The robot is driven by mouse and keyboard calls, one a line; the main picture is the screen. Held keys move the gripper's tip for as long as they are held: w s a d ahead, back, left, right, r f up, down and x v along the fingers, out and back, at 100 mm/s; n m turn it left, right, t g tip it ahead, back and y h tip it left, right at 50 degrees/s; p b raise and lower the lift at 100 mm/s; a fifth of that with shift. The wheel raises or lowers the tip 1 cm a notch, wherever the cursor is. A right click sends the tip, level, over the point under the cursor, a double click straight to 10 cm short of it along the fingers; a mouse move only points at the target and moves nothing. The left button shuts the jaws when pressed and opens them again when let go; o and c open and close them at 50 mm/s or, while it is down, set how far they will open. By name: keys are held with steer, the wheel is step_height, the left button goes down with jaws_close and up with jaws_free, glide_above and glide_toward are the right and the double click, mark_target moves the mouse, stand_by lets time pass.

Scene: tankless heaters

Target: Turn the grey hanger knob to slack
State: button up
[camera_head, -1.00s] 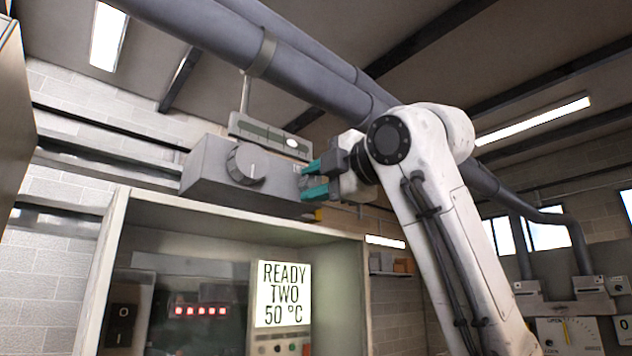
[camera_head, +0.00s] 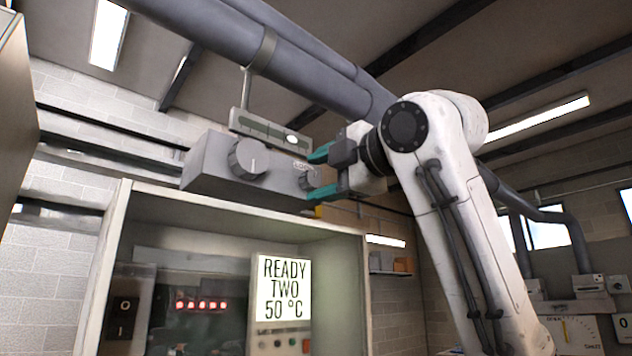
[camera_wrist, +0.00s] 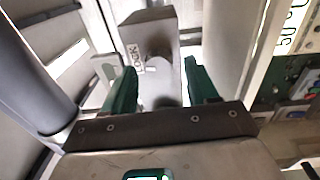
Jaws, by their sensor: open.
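A grey box (camera_head: 212,170) hangs below the big pipe. On its front is a large round grey knob (camera_head: 249,158) with a pale pointer line that stands about upright. A smaller dark grey knob (camera_head: 308,181) sits on the box's right end, under a small label. I cannot tell from the pictures which knob is the hanger knob. My gripper (camera_head: 314,175) is open, its teal fingers above and below the smaller knob; contact cannot be told. In the wrist view the box (camera_wrist: 150,32) and its label, seemingly LOCK (camera_wrist: 137,53), lie ahead of the open fingers (camera_wrist: 158,72).
A gauge plate (camera_head: 262,131) with a white marker hangs just above the box. The large pipe (camera_head: 310,85) runs close over my arm. Below is a cabinet (camera_head: 240,207) with a lit READY TWO 50 °C display (camera_head: 284,288).

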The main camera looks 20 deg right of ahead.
steer(key=b+v, duration=0.3)
steer(key=v, duration=0.6)
steer(key=shift+s+f, duration=0.1)
stand_by(0.3)
